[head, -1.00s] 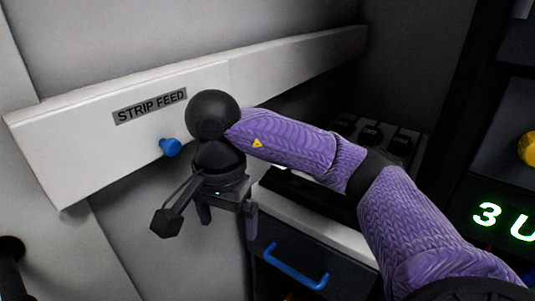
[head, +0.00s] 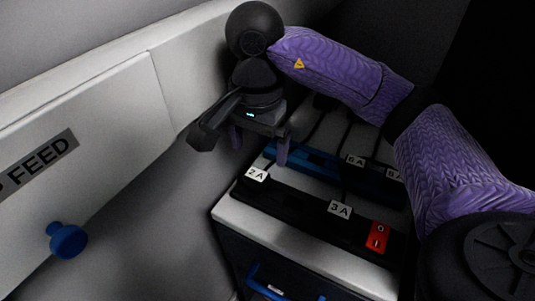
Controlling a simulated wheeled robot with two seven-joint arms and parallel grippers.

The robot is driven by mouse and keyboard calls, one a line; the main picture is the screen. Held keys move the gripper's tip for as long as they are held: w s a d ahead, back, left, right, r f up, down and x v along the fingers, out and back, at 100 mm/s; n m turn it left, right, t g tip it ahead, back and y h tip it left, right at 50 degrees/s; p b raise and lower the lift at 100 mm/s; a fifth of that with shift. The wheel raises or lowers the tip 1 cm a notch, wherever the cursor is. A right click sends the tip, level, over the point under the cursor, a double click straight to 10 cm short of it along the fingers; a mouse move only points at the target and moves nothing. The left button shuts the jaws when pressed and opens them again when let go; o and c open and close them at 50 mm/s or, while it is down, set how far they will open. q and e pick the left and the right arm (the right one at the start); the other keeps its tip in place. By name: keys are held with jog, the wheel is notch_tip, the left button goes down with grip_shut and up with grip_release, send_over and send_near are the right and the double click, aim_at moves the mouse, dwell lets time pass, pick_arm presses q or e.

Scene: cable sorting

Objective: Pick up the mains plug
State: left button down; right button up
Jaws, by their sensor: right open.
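A black power strip (head: 302,207) lies on the cabinet top, below and to the right of the fingers. Dark cables with white tags reading 2A (head: 257,174) and 3A (head: 340,209) reach the strip. I cannot clearly make out a mains plug; the sockets are dark and partly hidden. My left gripper is out of view.
A red rocker switch (head: 377,238) sits at the strip's right end. A blue strip (head: 312,156) with another tag, 6A (head: 355,161), lies behind. A white wall panel with a STRIP FEED-type label (head: 38,163) and a blue knob (head: 67,241) is at left. A blue drawer handle (head: 268,287) is below.

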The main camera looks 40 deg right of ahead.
aim_at(258, 172)
jog(key=f+b, duration=0.1)
jog(key=f, duration=0.1)
jog(key=f+b, duration=0.2)
jog(key=f, duration=0.1)
jog(key=f+b, duration=0.2)
jog(key=f, duration=0.1)
jog(key=shift+w+d, duration=0.1)
jog(key=shift+w, duration=0.3)
jog(key=shift+r, duration=0.3)
jog(key=shift+c, duration=1)
jog(key=c, duration=1)
grip_shut()
